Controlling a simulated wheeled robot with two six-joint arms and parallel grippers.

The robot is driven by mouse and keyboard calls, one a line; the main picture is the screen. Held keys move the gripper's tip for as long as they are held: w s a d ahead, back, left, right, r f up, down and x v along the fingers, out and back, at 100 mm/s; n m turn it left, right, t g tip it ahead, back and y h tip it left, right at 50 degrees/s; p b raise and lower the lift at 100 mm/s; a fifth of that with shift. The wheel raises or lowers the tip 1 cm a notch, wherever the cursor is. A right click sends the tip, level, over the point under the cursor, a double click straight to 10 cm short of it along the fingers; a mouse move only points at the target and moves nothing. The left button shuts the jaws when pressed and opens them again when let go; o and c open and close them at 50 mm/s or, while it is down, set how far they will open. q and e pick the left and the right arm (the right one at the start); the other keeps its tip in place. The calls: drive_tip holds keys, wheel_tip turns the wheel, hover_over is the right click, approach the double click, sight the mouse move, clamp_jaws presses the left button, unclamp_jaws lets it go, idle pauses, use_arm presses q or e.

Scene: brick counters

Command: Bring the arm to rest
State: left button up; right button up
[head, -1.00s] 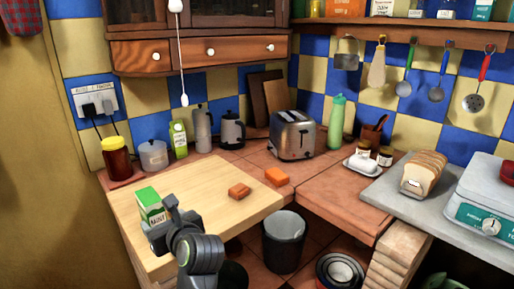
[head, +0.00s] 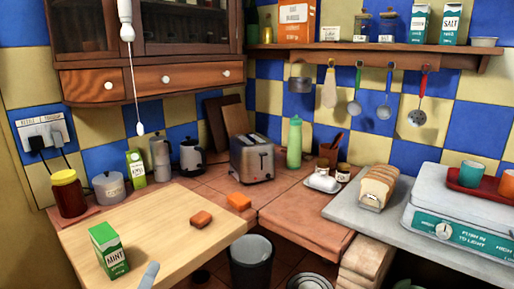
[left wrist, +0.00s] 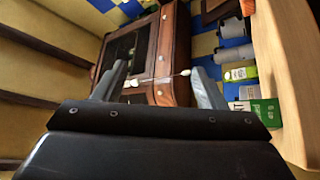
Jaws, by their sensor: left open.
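My left gripper (left wrist: 160,88) shows in the left wrist view with its two fingers spread apart and nothing between them. In the head view only a small grey tip of my left arm (head: 148,275) shows at the bottom edge, in front of the wooden board. A green and white mint box (head: 109,252) stands upright on the board, to the left of that tip and apart from it. The box also shows at the right of the left wrist view (left wrist: 262,112). My right gripper is in neither view.
A toaster (head: 252,160), a kettle (head: 191,156) and a red jar (head: 68,193) stand behind. A dark bin (head: 250,262) stands below the counter.

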use_arm(q)
drive_tip(key=s+f+m+g, duration=0.4)
drive_tip(key=f+g, duration=0.1)
drive_tip(key=f, duration=0.3)
drive_tip(key=s+f+m+g, duration=0.3)
drive_tip(key=f+g, duration=0.1)
drive_tip(key=f, duration=0.4)
drive_tip(key=s+a+f+m+g+y, duration=0.1)
drive_tip(key=s+a+f+g+y, duration=0.3)
drive_tip(key=s, duration=0.5)
drive_tip(key=s+a+f+m+g+y, duration=0.1)
drive_tip(key=s+a+f+g+y, duration=0.1)
drive_tip(key=s+a+f+g, duration=0.5)
drive_tip(key=s+d+f+p+x, duration=0.1)
drive_tip(key=s+d+p+x, duration=0.1)
drive_tip(key=x, duration=0.8)
drive_tip(key=s+d+p+x, duration=0.1)
drive_tip(key=x, duration=1)
drive_tip(key=s+d+f+p, duration=0.1)
drive_tip(key=s+f+p, duration=0.1)
drive_tip(key=s+f, duration=1)
drive_tip(key=s, duration=0.4)
drive_tip(key=shift+f+g+h+p, duration=0.2)
drive_tip(key=shift+g+h+p, duration=0.1)
drive_tip(key=shift+h, duration=0.1)
